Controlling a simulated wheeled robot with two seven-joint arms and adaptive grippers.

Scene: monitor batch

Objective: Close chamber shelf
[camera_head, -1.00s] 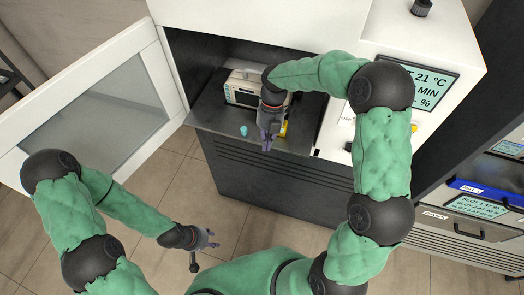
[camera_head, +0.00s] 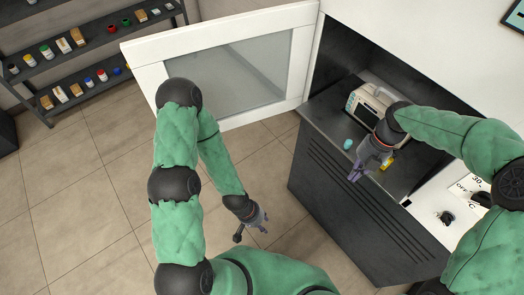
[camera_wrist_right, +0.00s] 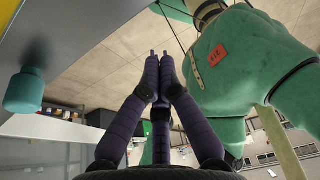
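The chamber's dark shelf (camera_head: 326,119) sticks out of the open chamber (camera_head: 345,55). A cream monitor (camera_head: 372,100) stands on it. A small teal bottle (camera_head: 348,144) is near the shelf's front edge and shows in the right wrist view (camera_wrist_right: 24,92). My right gripper (camera_head: 357,174) is over the shelf's front edge, pointing outward and down. Its fingers (camera_wrist_right: 159,60) look closed together with nothing between them. I cannot tell whether it touches the shelf. My left gripper (camera_head: 262,220) hangs low over the floor, away from the shelf; its finger opening is unclear.
The white chamber door (camera_head: 215,75) with a glass pane stands wide open to the left. A yellow item (camera_head: 387,162) lies beside my right gripper. A rack (camera_head: 85,52) with small goods stands at the back left. The tiled floor (camera_head: 85,200) at left is clear.

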